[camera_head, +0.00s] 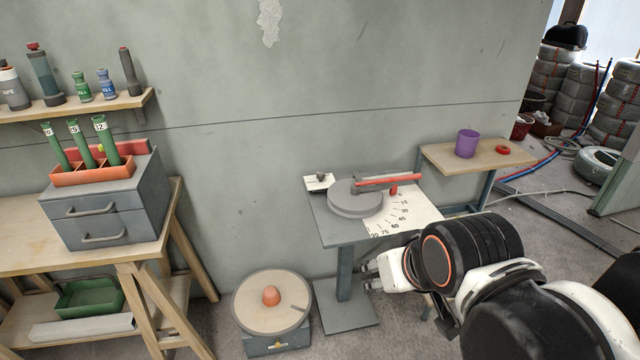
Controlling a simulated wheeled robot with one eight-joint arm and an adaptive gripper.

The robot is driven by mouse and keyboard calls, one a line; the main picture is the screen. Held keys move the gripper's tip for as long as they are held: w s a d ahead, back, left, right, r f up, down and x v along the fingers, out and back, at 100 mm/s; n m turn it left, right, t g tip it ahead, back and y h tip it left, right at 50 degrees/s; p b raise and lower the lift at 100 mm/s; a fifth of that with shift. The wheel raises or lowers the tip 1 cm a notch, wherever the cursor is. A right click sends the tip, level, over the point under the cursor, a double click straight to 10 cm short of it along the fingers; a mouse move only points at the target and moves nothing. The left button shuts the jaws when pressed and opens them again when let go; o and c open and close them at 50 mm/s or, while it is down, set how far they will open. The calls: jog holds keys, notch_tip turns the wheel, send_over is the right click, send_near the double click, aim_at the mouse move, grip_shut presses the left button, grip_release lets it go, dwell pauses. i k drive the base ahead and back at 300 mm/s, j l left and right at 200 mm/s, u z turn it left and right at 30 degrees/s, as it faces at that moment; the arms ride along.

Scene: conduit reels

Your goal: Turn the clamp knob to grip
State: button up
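A grey bending stand (340,230) stands against the wall, with a round grey disc (352,198) and a red-handled lever (388,181) on its top. A small dark knob (321,177) sits on a white plate at the top's back left; it looks like the clamp knob, but its setting is too small to read. My gripper (366,275) is in front of and below the stand's top, pointing left, well apart from the knob. Its fingertips look spread, with nothing between them.
A white angle scale (405,215) lies on the stand's right side. A floor reel with an orange dome (271,296) stands left of the stand. A side table (485,160) holds a purple cup (467,143) and red ring (502,150). A workbench (150,240) is at left.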

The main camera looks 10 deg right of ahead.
aim_at(320, 175)
jog(key=i+j+u, duration=0.2)
jog(key=i+j, duration=0.3)
jog(key=i+j+u, duration=0.2)
jog(key=i+j, duration=0.2)
jog(key=i, duration=0.15)
